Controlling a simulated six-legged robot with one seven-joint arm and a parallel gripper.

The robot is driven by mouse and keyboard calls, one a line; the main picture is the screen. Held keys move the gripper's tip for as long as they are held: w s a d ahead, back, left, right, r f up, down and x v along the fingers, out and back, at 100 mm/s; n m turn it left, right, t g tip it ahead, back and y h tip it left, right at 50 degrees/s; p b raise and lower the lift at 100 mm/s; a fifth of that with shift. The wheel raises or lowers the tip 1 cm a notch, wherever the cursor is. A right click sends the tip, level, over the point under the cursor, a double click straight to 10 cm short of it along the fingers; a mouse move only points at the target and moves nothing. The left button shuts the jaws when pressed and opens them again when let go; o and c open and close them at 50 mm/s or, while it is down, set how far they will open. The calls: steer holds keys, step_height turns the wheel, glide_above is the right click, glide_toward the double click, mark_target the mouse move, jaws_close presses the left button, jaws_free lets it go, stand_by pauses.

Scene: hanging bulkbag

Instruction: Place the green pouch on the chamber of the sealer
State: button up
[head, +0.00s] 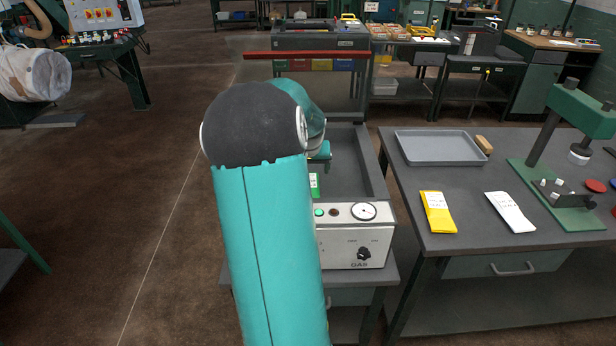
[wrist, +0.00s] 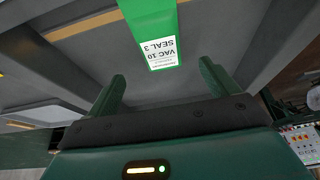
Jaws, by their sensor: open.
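The sealer (head: 338,250) has a pale front panel with a gauge, a green button and a knob. Its grey open chamber (head: 376,170) lies behind the panel, partly hidden by my arm. The green pouch (head: 314,187) shows in part inside the chamber, just right of my arm. In the wrist view the pouch (wrist: 158,28) has a white label reading "VAC 10 SEAL 3" and appears to lie on the grey chamber floor. My gripper (wrist: 162,75) is open. The pouch's labelled end is beyond and between its fingers, with no finger closed on it.
On the right table are a grey tray (head: 440,148), a yellow pouch (head: 437,212), a white pouch (head: 510,212) and a green press (head: 578,110). A red bar (head: 305,55) crosses behind the chamber. The floor at left is largely clear.

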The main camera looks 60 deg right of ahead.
steer(key=shift+v, duration=1.8)
steer(key=w+a+r+n+t+y, duration=0.1)
steer(key=w+a+r+n, duration=0.2)
steer(key=a, duration=0.7)
steer(key=w+a+r+n+t+y, duration=0.1)
steer(key=w+a+r, duration=0.25)
steer(key=a, duration=0.55)
steer(key=w+a+r+n+t+y, duration=0.15)
steer(key=w+a, duration=0.35)
steer(key=a, duration=0.5)
steer(key=s+a+n, duration=0.3)
steer(key=s+a, duration=0.2)
steer(key=a, duration=0.7)
steer(key=s+a+r+n, duration=0.1)
steer(key=s+a+n, duration=0.3)
steer(key=a, duration=0.8)
steer(key=shift+s+a+r, duration=0.2)
steer(key=shift+s+a, duration=0.15)
steer(key=shift+s, duration=0.2)
steer(key=shift+y, duration=0.25)
